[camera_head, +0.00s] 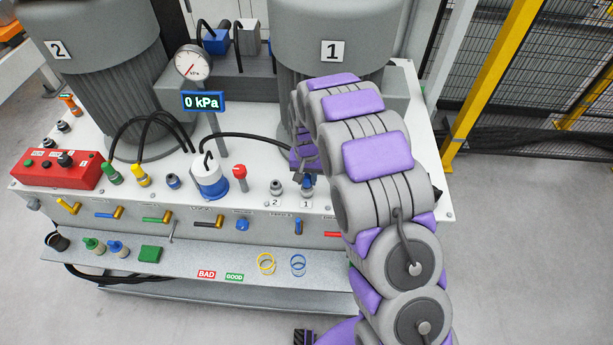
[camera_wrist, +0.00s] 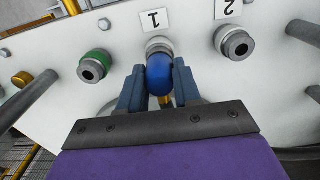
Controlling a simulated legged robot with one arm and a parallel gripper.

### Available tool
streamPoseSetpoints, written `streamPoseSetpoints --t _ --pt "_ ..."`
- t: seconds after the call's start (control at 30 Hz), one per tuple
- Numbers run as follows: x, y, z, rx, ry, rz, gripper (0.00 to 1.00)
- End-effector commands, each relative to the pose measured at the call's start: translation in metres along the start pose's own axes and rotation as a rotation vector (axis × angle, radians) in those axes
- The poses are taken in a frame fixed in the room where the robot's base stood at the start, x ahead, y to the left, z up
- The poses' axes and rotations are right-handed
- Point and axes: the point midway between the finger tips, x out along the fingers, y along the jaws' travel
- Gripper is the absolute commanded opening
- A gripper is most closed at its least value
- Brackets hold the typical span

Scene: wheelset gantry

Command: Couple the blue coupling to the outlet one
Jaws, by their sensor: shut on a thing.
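The blue coupling (camera_wrist: 159,76) is between the two fingers of my gripper (camera_wrist: 158,84) in the wrist view, and the gripper is shut on it. Its far end meets or overlaps the grey collar of outlet one (camera_wrist: 158,46), beside the label 1. I cannot tell whether it is seated. In the head view, the blue coupling (camera_head: 307,182) shows at outlet one on the white deck, at the end of my arm. My fingers are mostly hidden there. Outlet two (camera_wrist: 234,42) is an empty grey fitting with a dark bore; it also shows in the head view (camera_head: 276,188).
A green-ringed fitting (camera_wrist: 95,65) lies left of outlet one in the wrist view. Tank 1 (camera_head: 330,30) stands behind the outlets. The display (camera_head: 203,102) reads 0 kPa. A red knob (camera_head: 240,171) stands left of the outlets. A lower shelf (camera_head: 200,262) holds rings and fittings.

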Motion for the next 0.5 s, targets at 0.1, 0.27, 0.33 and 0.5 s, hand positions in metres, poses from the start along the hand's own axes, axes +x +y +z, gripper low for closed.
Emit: streamPoseSetpoints --t 0.1,0.27,0.33,0.5 --pt "0.0021 0.0001 0.0 0.0 0.0 0.0 0.0" --pt "0.0035 0.0 -0.0001 0.0 0.0 0.0 0.39" --pt "0.0035 0.0 -0.0001 0.0 0.0 0.0 0.45" --pt "0.0035 0.0 -0.0001 0.0 0.0 0.0 0.62"
